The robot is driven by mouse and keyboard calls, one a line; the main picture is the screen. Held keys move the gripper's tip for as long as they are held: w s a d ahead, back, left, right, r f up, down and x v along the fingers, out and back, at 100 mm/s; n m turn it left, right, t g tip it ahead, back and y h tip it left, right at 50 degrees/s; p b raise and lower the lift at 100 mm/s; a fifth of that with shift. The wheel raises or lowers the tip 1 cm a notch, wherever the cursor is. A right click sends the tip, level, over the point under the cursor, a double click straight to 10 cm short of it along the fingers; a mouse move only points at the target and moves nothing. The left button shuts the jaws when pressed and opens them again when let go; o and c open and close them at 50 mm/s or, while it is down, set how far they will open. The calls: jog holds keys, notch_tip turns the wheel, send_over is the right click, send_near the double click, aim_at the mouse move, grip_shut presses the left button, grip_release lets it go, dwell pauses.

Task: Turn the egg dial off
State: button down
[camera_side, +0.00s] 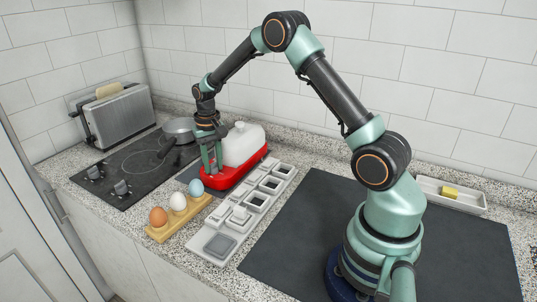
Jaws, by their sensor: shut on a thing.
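A red egg cooker (233,181) with a whitish lid (242,145) stands on the counter in the middle left. My gripper (212,170) points down at the left end of its red base, beside the lid. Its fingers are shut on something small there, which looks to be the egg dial. The dial itself is hidden by the fingers, so its setting cannot be read.
A wooden holder (164,234) with brown, white and blue eggs stands in front. A grey compartment strip (216,229) lies right of it. A black cooktop (104,164) with knobs and a pan (180,129) is left, a toaster (117,117) behind. The dark mat (293,222) has bare room.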

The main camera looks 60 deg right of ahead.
aim_at(213, 163)
jog(key=shift+n, duration=1)
jog(key=c, duration=0.6)
grip_release()
notch_tip(213, 163, up, 12)
jog(key=shift+r, duration=0.1)
